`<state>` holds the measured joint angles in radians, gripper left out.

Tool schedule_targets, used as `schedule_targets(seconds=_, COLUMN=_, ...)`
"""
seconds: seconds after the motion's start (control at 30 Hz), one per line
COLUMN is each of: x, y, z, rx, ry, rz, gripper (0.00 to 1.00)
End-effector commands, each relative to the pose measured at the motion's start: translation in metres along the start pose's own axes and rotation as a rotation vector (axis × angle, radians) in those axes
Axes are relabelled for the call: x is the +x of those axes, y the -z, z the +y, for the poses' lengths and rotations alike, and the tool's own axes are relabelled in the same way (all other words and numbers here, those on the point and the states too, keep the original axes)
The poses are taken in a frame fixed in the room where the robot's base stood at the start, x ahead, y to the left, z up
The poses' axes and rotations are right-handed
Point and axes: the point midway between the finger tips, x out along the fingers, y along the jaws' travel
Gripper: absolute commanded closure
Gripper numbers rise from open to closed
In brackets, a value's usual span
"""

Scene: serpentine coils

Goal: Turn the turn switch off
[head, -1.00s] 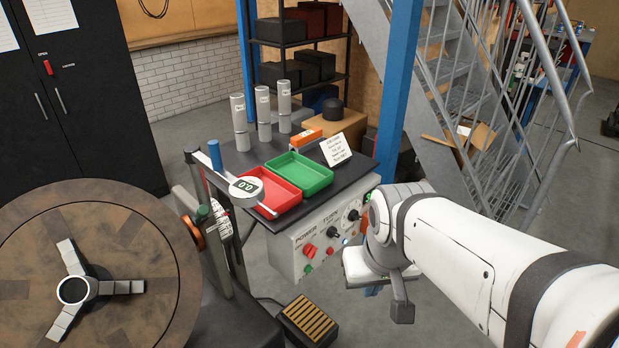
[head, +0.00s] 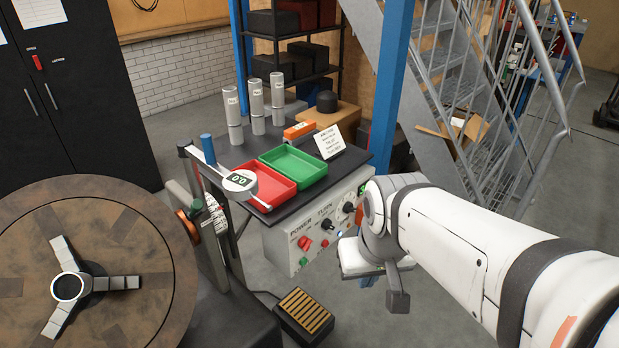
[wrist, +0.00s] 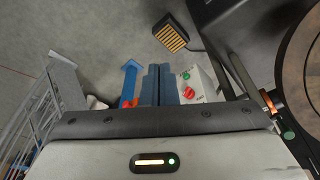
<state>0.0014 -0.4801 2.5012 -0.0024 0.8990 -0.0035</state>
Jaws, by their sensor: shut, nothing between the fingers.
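The turn switch (head: 327,225) is a black knob under the word TURN on the front of a grey control box (head: 280,262). A red power knob (head: 304,243) is to its left, and a dial (head: 348,207) is to its right. My gripper (wrist: 158,70) shows in the wrist view as two blue-grey fingers side by side, shut and empty. The box front, with a red knob (wrist: 189,92) and a green button (wrist: 186,76), is just right of the fingers there. The turn switch is not clearly seen in that view.
A red tray (head: 262,190) and a green tray (head: 293,167) lie on the dark table above the box. A foot pedal (head: 304,311) stands on the floor below. A large round turntable (head: 150,250) is at the left, and a blue post (head: 390,100) rises behind the table.

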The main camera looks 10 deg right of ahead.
Motion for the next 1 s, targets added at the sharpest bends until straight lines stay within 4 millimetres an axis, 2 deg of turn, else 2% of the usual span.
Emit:
schedule_targets(seconds=0.03, x=0.0, y=0.0, z=0.0, rx=0.0, ry=-0.001, rz=0.001, gripper=0.96)
schedule_targets(seconds=0.13, x=0.009, y=0.007, z=0.005, rx=-0.01, ry=-0.018, rz=0.023, gripper=0.88)
schedule_targets(seconds=0.23, x=0.03, y=0.027, z=0.021, rx=-0.048, ry=-0.068, rz=0.092, gripper=0.8)
schedule_targets(seconds=0.4, x=0.08, y=0.084, z=0.06, rx=-0.2, ry=-0.196, rz=0.291, gripper=0.66)
schedule_targets(seconds=0.6, x=0.132, y=0.144, z=0.084, rx=-0.454, ry=-0.281, rz=0.537, gripper=0.66)
schedule_targets(seconds=0.8, x=0.181, y=0.179, z=0.079, rx=-0.72, ry=-0.261, rz=0.784, gripper=0.66)
schedule_targets(seconds=1.0, x=0.211, y=0.186, z=0.059, rx=-0.904, ry=-0.167, rz=1.001, gripper=0.66)
